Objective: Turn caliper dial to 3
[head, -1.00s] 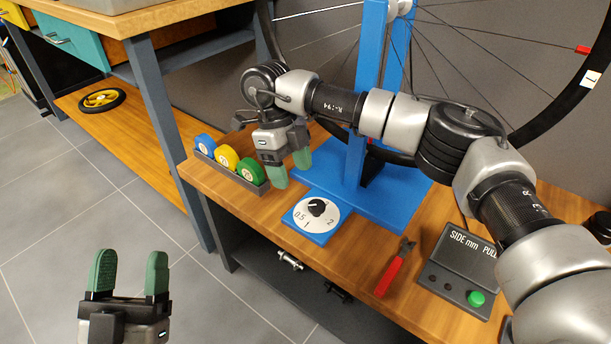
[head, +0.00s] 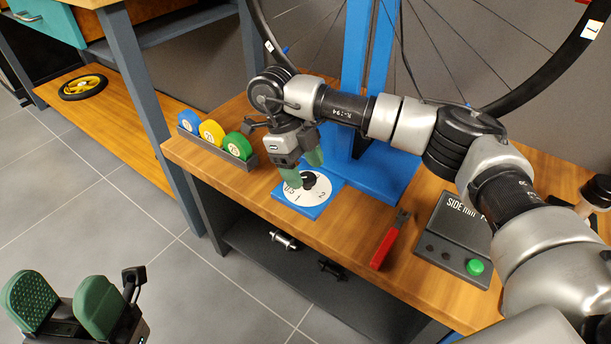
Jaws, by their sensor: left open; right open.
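The caliper dial is a white disc (head: 317,202) with a black knob (head: 309,180) on a blue plate (head: 310,213) at the bench's front. Its printed numbers are partly covered by my gripper; a 2 and a 1 show, but the knob's setting cannot be read. My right gripper (head: 304,171) is open, pointing down, with its green fingertips over and behind the dial next to the knob. Whether it touches the knob I cannot tell. My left gripper (head: 64,304) is open and empty, low at the left, over the floor away from the bench.
A grey holder (head: 222,150) with blue, yellow and green discs stands left of the dial. Red-handled pliers (head: 386,246) and a grey box with a green button (head: 475,267) lie to the right. A blue stand (head: 356,80) with the wheel rises behind.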

